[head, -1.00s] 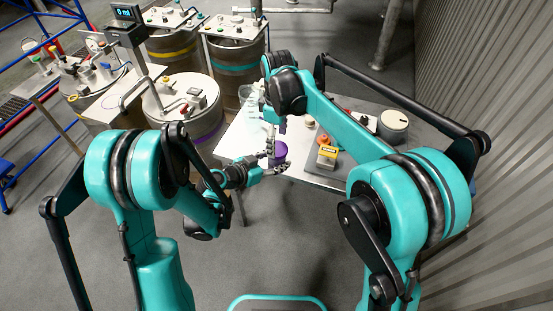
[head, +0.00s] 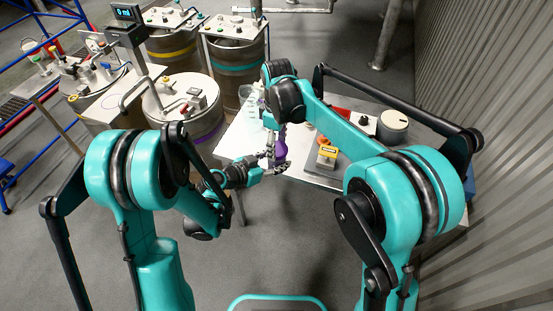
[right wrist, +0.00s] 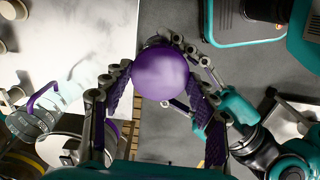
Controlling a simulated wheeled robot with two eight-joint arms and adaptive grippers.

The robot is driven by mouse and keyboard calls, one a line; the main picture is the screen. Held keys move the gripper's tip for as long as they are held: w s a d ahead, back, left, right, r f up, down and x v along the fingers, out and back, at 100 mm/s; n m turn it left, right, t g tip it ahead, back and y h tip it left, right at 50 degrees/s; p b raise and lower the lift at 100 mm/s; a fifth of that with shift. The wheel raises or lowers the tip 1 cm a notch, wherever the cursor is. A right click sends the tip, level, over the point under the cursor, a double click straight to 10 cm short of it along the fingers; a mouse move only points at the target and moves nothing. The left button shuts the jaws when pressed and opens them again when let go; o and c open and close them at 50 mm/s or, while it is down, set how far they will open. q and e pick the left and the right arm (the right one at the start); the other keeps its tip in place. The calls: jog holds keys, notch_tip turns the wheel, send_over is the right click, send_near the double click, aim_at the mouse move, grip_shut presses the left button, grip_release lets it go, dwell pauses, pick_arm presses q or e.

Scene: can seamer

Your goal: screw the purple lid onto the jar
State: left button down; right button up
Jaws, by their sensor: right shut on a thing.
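The purple lid (head: 281,157) is in front of the table edge, between my two grippers; in the right wrist view it is a round, glossy dome (right wrist: 162,74). My right gripper (head: 280,146) comes down on it from above and is shut on it, with fingers on both sides in the right wrist view (right wrist: 162,64). My left gripper (head: 272,166) is at the lid from the left and a little below, fingers spread around that spot. The jar cannot be made out; the lid and fingers hide that place. Whether the left fingers grip anything is unclear.
A pale table (head: 232,146) lies behind the grippers, with clear glassware (head: 250,98) at its far left. Large metal drums (head: 190,104) stand at left. The floor in front is clear.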

jog(key=m, duration=1.1)
jog(key=o, duration=1.3)
jog(key=shift+r, duration=2.25)
jog(key=shift+c, duration=0.6)
